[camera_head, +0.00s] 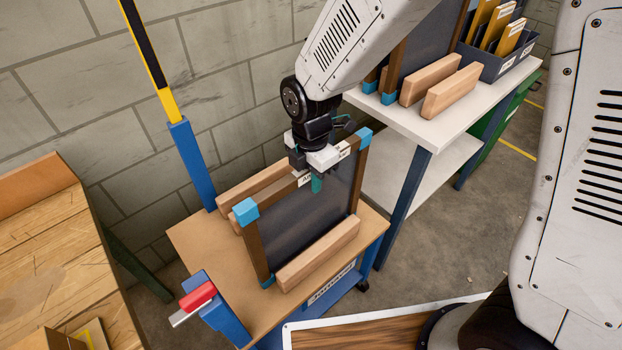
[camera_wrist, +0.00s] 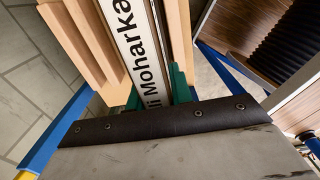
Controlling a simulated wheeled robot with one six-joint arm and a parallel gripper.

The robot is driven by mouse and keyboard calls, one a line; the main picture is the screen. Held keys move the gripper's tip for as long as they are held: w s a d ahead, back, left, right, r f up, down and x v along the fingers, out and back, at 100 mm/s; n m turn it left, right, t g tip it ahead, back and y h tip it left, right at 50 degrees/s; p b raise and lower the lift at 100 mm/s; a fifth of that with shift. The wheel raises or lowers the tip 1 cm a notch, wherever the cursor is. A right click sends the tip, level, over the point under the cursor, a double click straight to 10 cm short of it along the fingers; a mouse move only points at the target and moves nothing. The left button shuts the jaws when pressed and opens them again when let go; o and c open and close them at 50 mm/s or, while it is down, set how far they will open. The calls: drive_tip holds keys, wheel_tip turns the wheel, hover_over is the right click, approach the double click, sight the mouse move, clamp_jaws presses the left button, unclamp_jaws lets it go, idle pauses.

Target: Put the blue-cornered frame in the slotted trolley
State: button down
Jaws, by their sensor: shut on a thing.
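The blue-cornered frame (camera_head: 308,215) stands upright between the wooden rails of the slotted trolley (camera_head: 205,262). It has a dark panel, brown edges and blue corners. My gripper (camera_head: 317,178) is shut on the middle of the frame's top edge, beside a white label. The wrist view shows the frame's label (camera_wrist: 140,50) close up, with my green fingertips around the edge. One rail (camera_head: 320,252) is in front of the frame and another (camera_head: 255,183) behind it. Whether the frame's lower edge rests on the trolley top cannot be told.
A white table (camera_head: 440,125) at the back right holds another blue-cornered frame (camera_head: 428,48), wooden rails and a dark box of yellow folders (camera_head: 495,45). A yellow and blue post (camera_head: 190,160) rises at the trolley's back left. A wooden workbench (camera_head: 55,250) stands left. A red-handled lever (camera_head: 197,296) is at the trolley's front left.

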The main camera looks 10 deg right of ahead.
drive_tip(key=shift+f, duration=0.55)
drive_tip(key=c, duration=1.3)
unclamp_jaws()
drive_tip(key=shift+o, duration=0.2)
wheel_tip(320, 180, up, 12)
drive_tip(key=shift+d+r, duration=0.1)
drive_tip(key=shift+r, duration=0.1)
drive_tip(key=s+d+r+m, duration=0.4)
drive_tip(key=d+m, duration=0.2)
drive_tip(key=s+d+r+m, duration=0.4)
drive_tip(key=d+m, duration=0.2)
drive_tip(key=d, duration=0.1)
drive_tip(key=s+d+m, duration=0.3)
drive_tip(key=s+m, duration=0.2)
drive_tip(key=m, duration=0.1)
drive_tip(key=s+d+r+m+t, duration=0.1)
drive_tip(key=s+d+m, duration=0.3)
drive_tip(key=s+m, duration=0.2)
drive_tip(key=shift+s+d+r+m, duration=0.25)
drive_tip(key=shift+s+d+m, duration=0.05)
drive_tip(key=shift+m, duration=0.1)
